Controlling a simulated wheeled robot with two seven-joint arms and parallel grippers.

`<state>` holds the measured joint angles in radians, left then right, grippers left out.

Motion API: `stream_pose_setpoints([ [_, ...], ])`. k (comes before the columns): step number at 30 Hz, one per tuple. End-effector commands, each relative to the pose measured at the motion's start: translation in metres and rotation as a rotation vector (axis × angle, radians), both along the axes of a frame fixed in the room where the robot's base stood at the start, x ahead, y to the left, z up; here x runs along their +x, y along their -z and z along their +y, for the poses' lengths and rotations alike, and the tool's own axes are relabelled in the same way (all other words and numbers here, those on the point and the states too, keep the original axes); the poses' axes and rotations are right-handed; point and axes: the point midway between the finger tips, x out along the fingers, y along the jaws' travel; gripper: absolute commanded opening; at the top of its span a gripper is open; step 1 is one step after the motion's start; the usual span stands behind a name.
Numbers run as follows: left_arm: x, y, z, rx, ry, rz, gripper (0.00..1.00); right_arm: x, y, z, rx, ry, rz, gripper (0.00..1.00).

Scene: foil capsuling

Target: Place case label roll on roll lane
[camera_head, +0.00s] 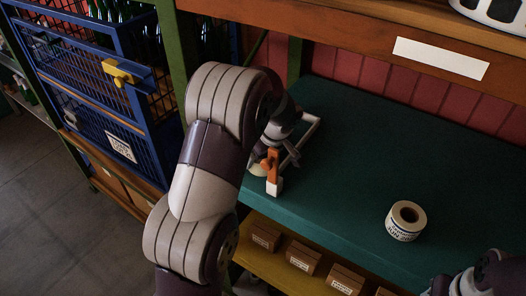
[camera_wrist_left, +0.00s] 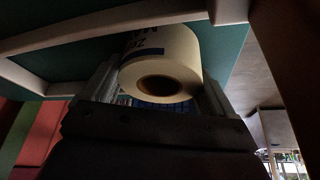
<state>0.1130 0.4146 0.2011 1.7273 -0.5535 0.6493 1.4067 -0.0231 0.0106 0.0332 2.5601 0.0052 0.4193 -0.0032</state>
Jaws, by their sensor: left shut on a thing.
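A white label roll with dark blue print (camera_wrist_left: 165,62) sits between the two fingers of my left gripper (camera_wrist_left: 160,82), which is shut on it. Its hollow core faces the wrist camera. In the head view my left gripper (camera_head: 284,152) is at the back left of the green shelf, beside a white-railed lane (camera_head: 311,130) with an orange upright (camera_head: 271,165) at its front. My arm hides much of the lane and most of the held roll. A pale rail (camera_wrist_left: 110,22) crosses the wrist view near the roll; I cannot tell whether they touch. My right gripper (camera_head: 440,287) is only partly visible at the lower right.
Another printed white roll (camera_head: 406,221) stands on the green shelf (camera_head: 385,140) at the right. Several brown boxes (camera_head: 303,256) sit on the yellow shelf below. A blue mesh crate (camera_head: 95,85) stands left.

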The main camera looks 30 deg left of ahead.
Motion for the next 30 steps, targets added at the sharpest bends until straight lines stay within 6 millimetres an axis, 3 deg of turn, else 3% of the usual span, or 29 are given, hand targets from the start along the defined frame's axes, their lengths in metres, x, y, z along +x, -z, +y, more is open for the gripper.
stream_pose_setpoints([
  [9, 0.000, 0.004, 0.000, 0.000, -0.001, -0.002, 0.51, 0.000, 0.007, 0.000, 0.000, 0.000, 0.000, 0.54],
  [10, 0.000, 0.003, 0.000, 0.000, -0.001, -0.002, 0.97, 0.000, 0.005, 0.000, 0.000, 0.000, 0.000, 0.54],
  [11, 0.000, 0.002, 0.000, -0.001, -0.001, -0.001, 1.00, 0.000, 0.004, 0.000, 0.000, 0.000, 0.000, 0.54],
  [20, 0.000, -0.005, -0.001, 0.001, 0.000, -0.003, 1.00, 0.000, 0.001, 0.000, 0.000, 0.000, 0.000, 0.54],
  [30, -0.014, -0.081, -0.030, 0.000, 0.001, -0.006, 1.00, 0.000, 0.021, 0.000, 0.000, 0.000, 0.000, 0.54],
])
